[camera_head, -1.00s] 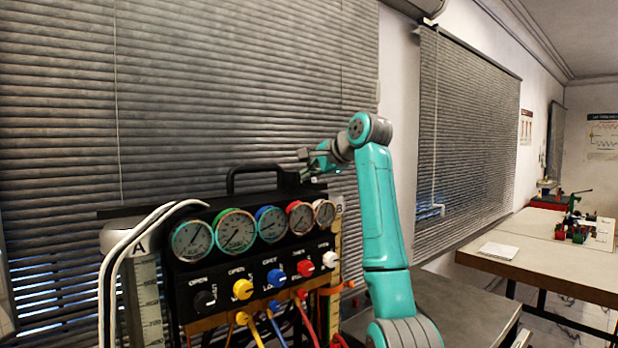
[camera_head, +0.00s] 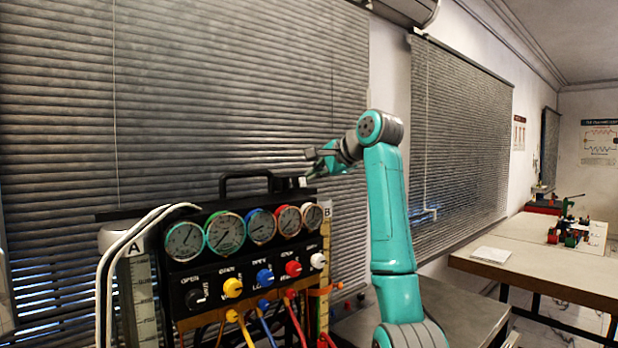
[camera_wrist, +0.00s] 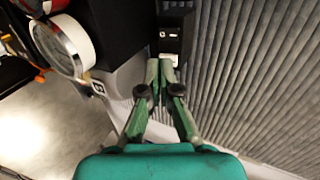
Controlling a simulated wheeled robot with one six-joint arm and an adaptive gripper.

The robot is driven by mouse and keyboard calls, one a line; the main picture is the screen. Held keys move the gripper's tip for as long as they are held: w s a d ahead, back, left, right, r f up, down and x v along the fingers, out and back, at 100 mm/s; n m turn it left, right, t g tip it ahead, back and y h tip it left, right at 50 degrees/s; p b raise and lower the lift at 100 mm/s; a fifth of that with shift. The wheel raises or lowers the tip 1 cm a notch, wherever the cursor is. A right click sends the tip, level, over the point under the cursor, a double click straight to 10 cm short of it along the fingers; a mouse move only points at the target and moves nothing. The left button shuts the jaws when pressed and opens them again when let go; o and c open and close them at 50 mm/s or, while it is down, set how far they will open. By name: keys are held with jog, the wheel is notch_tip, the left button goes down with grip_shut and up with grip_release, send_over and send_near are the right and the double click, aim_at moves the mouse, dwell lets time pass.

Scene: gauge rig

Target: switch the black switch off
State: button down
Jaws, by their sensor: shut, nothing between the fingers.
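In the wrist view a small black switch (camera_wrist: 171,34) with white marks on its face sits on a dark housing at the top, just beyond the fingertips. My gripper (camera_wrist: 166,68) is shut and empty, its green fingertips together just below the switch; I cannot tell whether they touch it. In the head view my gripper (camera_head: 312,164) is above the right end of the gauge rig (camera_head: 170,270), near its handle. The switch's on or off position is not clear.
The rig's front has several gauges (camera_head: 230,232) and coloured knobs, including a black knob (camera_head: 195,298). White hoses (camera_head: 110,262) curve at its left. Window blinds (camera_head: 240,90) stand close behind. A table (camera_head: 540,262) is at the far right.

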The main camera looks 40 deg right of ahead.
jog(key=s+r, duration=0.1)
jog(key=s, duration=0.5)
jog(key=shift+s+r, duration=0.25)
jog(key=shift+s, duration=0.15)
jog(key=shift+d, duration=0.1)
